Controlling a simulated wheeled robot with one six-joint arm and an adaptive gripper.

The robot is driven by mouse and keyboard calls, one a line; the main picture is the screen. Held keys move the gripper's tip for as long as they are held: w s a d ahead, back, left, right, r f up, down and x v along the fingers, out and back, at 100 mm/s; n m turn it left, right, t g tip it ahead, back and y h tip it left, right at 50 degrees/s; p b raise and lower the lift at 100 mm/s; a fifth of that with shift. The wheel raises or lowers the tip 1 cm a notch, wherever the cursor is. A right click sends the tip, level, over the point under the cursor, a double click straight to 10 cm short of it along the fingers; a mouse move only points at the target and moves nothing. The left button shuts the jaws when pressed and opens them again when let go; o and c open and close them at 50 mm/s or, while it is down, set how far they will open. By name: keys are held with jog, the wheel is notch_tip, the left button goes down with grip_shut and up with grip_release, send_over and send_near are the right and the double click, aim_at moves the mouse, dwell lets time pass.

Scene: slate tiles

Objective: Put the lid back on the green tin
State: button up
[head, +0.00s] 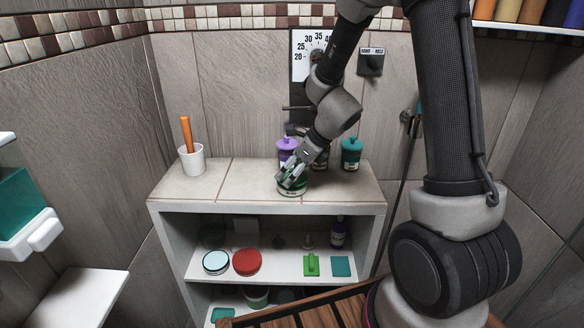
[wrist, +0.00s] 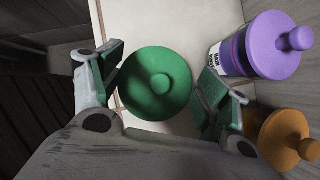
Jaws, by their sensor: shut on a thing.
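The green tin (head: 291,189), white with green bands, stands on the tiled top of the shelf unit, near its front edge. My gripper (head: 291,177) is right over it, pointing down. In the wrist view the round green lid (wrist: 155,83), with a knob in its middle, lies between the two fingers of my gripper (wrist: 160,88), which are shut on its sides. The lid hides the tin in that view. The fingers cover much of the tin's top in the head view, so I cannot tell whether the lid touches the rim.
A purple-lidded jar (wrist: 275,45) and an orange-lidded jar (wrist: 283,138) stand close by; a teal jar (head: 351,154) stands to the right. A white cup with an orange handle (head: 190,160) is at left. A red disc (head: 246,262) lies on the shelf below.

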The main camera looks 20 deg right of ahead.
jog(key=o, duration=0.9)
jog(key=shift+r, duration=3.5)
grip_shut()
jog(key=shift+f, duration=0.2)
